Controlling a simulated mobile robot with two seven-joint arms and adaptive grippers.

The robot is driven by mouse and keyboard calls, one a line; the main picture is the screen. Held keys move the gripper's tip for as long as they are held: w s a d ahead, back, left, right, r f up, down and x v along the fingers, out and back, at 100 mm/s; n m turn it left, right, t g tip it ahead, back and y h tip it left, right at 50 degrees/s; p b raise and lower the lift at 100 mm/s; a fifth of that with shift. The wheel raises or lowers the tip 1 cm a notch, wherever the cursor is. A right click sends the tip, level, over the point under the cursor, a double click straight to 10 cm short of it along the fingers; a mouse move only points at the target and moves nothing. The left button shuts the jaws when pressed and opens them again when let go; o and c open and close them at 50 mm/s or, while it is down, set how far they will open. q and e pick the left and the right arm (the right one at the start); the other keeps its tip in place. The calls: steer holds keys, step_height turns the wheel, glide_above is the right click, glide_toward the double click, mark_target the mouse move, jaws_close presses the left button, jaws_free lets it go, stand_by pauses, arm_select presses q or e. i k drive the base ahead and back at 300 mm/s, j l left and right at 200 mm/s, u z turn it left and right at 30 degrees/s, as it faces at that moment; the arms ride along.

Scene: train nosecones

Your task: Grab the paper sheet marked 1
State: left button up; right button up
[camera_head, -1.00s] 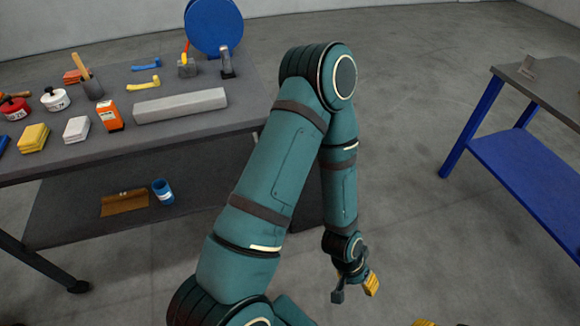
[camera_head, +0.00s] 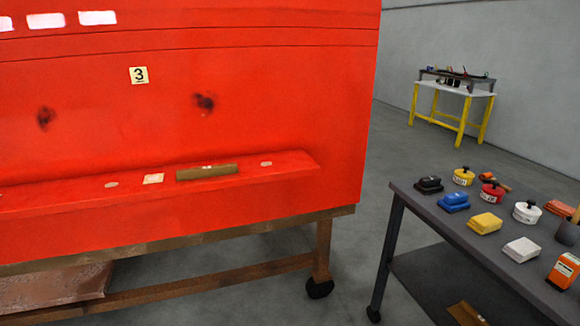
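No paper sheet marked 1 can be made out in this view. A small cream sheet marked 3 (camera_head: 139,75) is on the upright face of the large red nosecone (camera_head: 270,120), left of centre. A small pale square (camera_head: 154,178) lies on the red ledge below it; its marking is too small to read. Neither of my grippers is in view.
The nosecone stands on a brown wheeled frame (camera_head: 322,250). A brown object (camera_head: 207,172) lies on the ledge. A grey table (camera_head: 410,197) with tins and coloured blocks stands at right. A yellow-legged table (camera_head: 464,120) is far behind, with clear floor between.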

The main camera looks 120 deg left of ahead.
mark_target(231, 168)
steer(key=u, duration=4.55)
steer(key=i+j+z, duration=0.25)
steer(key=l, duration=0.1)
